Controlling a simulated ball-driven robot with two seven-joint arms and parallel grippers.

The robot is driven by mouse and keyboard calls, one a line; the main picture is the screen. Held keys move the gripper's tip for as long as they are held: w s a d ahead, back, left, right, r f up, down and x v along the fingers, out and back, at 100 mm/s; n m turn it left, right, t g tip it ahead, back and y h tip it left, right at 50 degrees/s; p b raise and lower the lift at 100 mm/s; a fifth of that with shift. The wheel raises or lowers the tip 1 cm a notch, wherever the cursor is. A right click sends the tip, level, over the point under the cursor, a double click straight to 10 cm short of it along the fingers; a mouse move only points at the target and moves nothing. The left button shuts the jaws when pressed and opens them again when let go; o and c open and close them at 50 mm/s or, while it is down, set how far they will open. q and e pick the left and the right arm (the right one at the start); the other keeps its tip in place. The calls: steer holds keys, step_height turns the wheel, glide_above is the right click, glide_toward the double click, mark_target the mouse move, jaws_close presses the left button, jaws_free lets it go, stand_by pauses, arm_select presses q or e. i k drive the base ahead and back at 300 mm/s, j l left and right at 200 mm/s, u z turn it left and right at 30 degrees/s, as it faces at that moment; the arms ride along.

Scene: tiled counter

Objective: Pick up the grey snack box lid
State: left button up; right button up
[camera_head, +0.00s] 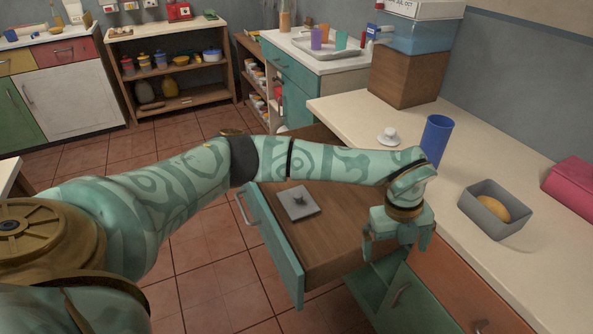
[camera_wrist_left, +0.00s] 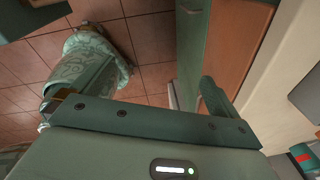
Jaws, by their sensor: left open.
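The grey snack box lid (camera_head: 299,203), a flat square with a small dark knob, lies in the open drawer (camera_head: 340,244) in the head view. The grey snack box (camera_head: 482,218) stands open on the counter at the right with a yellow-brown roll-like item (camera_head: 494,208) in it. My left gripper (camera_head: 399,248) is open and empty, pointing down near the drawer's right side, to the right of the lid and apart from it. In the left wrist view its jaws (camera_wrist_left: 140,98) are apart with nothing between them; the lid does not show there. My right gripper is not in view.
A blue cup (camera_head: 435,140) and a small white knobbed lid (camera_head: 388,136) stand on the counter (camera_head: 465,165) behind my left gripper. A pink-red box (camera_head: 574,186) is at the right edge. My left arm passes over the drawer's far part. The drawer around the lid looks bare.

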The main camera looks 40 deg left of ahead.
mark_target(298, 202)
steer(key=i+j+u, duration=0.25)
steer(key=j, duration=0.2)
steer(key=i+j+u, duration=0.3)
steer(key=i+j, duration=0.1)
